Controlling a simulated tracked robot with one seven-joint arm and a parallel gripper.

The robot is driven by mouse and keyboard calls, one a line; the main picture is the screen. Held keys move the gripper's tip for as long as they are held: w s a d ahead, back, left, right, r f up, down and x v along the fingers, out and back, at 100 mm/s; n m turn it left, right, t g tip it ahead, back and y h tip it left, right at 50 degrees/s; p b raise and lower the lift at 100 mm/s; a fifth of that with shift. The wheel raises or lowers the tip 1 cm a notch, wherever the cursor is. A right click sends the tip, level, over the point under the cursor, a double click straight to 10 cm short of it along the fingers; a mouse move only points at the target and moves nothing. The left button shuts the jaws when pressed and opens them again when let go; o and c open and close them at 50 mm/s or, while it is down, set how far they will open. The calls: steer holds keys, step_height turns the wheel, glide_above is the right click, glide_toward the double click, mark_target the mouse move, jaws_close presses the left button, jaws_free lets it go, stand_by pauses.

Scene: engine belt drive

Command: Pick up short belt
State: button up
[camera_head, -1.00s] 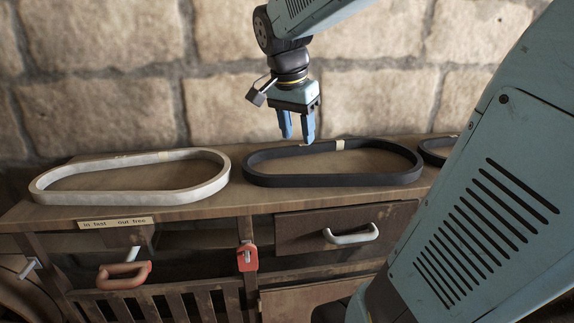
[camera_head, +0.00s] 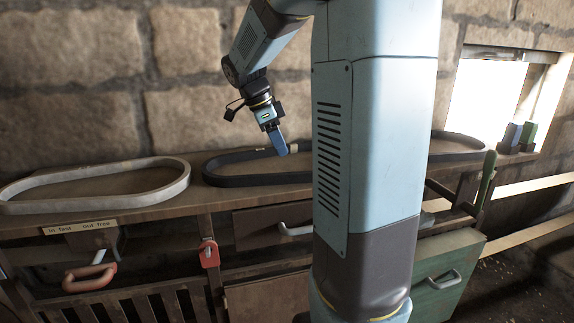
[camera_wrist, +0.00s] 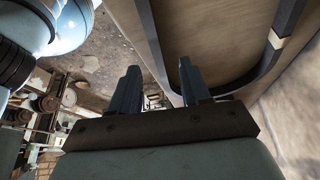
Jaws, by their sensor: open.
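Three looped belts lie on the wooden bench top: a pale grey belt (camera_head: 100,200) at left, a black belt (camera_head: 235,182) in the middle, and a dark belt (camera_head: 462,150) at right, partly behind my arm. I cannot tell by sight which is the short belt. My gripper (camera_head: 284,150) hangs over the far side of the black belt, by its light mark. In the wrist view my gripper (camera_wrist: 158,78) has its two fingers apart with nothing between them. The black belt (camera_wrist: 268,62) curves past the fingertips there, not between them.
A stone wall stands close behind the bench (camera_head: 205,197). Below are drawers with handles (camera_head: 294,230), a red latch (camera_head: 209,254) and a label (camera_head: 80,229). A dark lever (camera_head: 487,178) and small blocks (camera_head: 518,136) stand at right. My arm hides part of the bench.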

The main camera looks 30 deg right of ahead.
mark_target(293, 173)
steer(key=x, duration=0.4)
steer(key=shift+f, duration=0.2)
steer(key=shift+s+x, duration=0.2)
steer(key=shift+x, duration=1.1)
steer(key=shift+s+x, duration=0.15)
steer(key=shift+x, duration=1.1)
steer(key=shift+c, duration=0.2)
steer(key=shift+r, duration=0.1)
jaws_close()
